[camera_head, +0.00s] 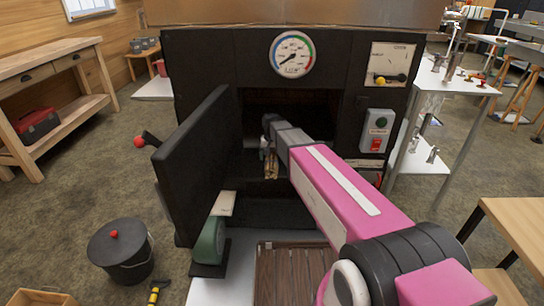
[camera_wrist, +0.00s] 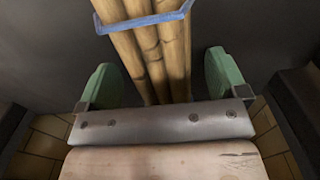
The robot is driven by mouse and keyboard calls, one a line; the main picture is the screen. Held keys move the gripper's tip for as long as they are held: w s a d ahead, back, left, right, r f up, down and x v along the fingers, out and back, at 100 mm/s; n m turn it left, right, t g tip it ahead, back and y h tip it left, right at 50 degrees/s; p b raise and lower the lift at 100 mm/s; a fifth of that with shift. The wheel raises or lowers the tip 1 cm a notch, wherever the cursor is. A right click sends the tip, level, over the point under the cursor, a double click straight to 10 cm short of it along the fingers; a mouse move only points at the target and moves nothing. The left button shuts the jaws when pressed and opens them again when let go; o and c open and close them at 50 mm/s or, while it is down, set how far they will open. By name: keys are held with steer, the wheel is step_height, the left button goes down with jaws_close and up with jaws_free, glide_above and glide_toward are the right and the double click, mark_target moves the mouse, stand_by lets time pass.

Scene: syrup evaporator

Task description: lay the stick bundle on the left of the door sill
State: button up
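The stick bundle (camera_wrist: 150,62), several tan sticks tied with a blue band, runs up the wrist view. Its lower part lies between the two green fingers of my gripper (camera_wrist: 163,85). The fingers stand apart, with a gap on each side of the bundle. In the head view, my arm reaches through the open firebox doorway, and a small brown part of the bundle (camera_head: 271,166) shows below it. The door sill (camera_head: 262,188) is the dark ledge at the bottom of the opening. The exact contact between bundle and sill is hard to see.
The black firebox door (camera_head: 195,165) stands open on the left. A black lidded bucket (camera_head: 121,250) is on the floor at left. A metal side table (camera_head: 455,80) stands at right. Pale brickwork (camera_wrist: 38,150) shows beside my gripper.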

steer(key=shift+r, duration=0.1)
step_height(320, 180, up, 10)
steer(key=shift+s+r, duration=0.1)
steer(key=shift+r, duration=0.15)
steer(key=s+d+f, duration=0.2)
steer(key=s+d, duration=0.1)
steer(key=s+d+f, duration=0.3)
steer(key=s+d, duration=0.1)
steer(key=s+d+f, duration=0.3)
steer(key=d, duration=0.1)
steer(key=shift+s+d, duration=0.1)
steer(key=shift+s, duration=0.1)
steer(key=s+d+f, duration=0.5)
steer(key=s+d, duration=0.2)
steer(key=s, duration=0.3)
steer(key=shift+d, duration=0.4)
